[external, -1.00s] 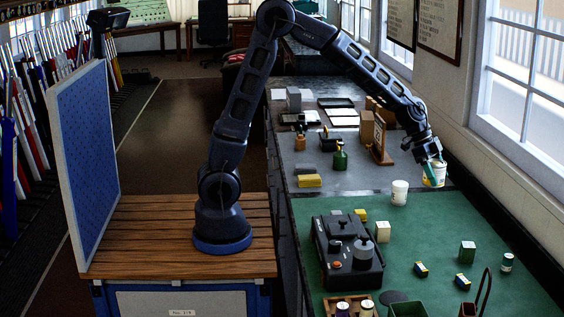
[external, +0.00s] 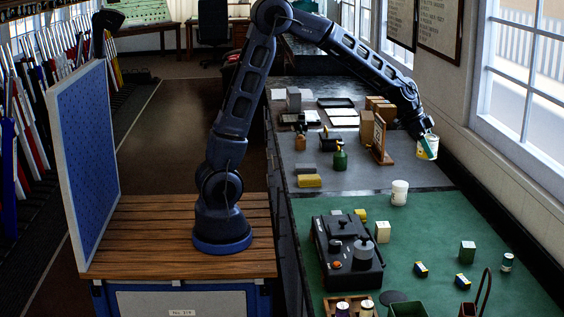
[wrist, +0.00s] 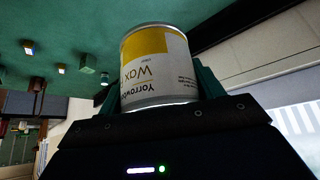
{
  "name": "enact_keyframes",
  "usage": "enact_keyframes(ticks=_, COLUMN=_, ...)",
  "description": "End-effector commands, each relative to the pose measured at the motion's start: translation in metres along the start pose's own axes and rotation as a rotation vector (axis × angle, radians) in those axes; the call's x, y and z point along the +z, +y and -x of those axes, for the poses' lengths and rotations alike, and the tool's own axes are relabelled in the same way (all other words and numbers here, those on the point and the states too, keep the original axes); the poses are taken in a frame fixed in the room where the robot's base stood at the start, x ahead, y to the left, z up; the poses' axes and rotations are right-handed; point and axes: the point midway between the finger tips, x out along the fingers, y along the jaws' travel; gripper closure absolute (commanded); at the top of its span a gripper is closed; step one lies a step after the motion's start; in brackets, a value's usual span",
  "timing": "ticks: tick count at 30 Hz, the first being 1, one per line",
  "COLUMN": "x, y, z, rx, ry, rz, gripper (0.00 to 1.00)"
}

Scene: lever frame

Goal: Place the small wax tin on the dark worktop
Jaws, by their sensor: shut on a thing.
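The small wax tin (wrist: 158,70) is white with a yellow band and the word "Wax" on its label. It shows upside down in the wrist view, between the two green fingers of my gripper (wrist: 160,90). In the external view the tin (external: 428,149) is held at the end of my arm, in the air over the right side of the counter near the wall. My gripper (external: 426,145) is shut on it. The dark worktop (external: 400,176) is the grey stretch of counter beyond the green mat. The far finger is partly hidden in the external view.
A white tub (external: 399,192) stands near the far edge of the green mat (external: 420,235). A wooden stand (external: 379,140), a green bottle (external: 340,158) and a yellow block (external: 309,181) stand on the worktop. Its front right part is clear. The window wall borders the right.

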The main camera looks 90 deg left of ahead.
Motion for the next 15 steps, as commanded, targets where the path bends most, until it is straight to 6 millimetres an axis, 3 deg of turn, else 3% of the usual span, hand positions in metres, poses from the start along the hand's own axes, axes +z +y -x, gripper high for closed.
enact_keyframes(ticks=3, x=0.019, y=-0.045, z=0.013, rx=-0.048, ry=0.001, rz=0.074, gripper=0.66)
enact_keyframes(ticks=15, x=0.098, y=-0.173, z=0.065, rx=-0.196, ry=0.002, rz=0.307, gripper=0.66)
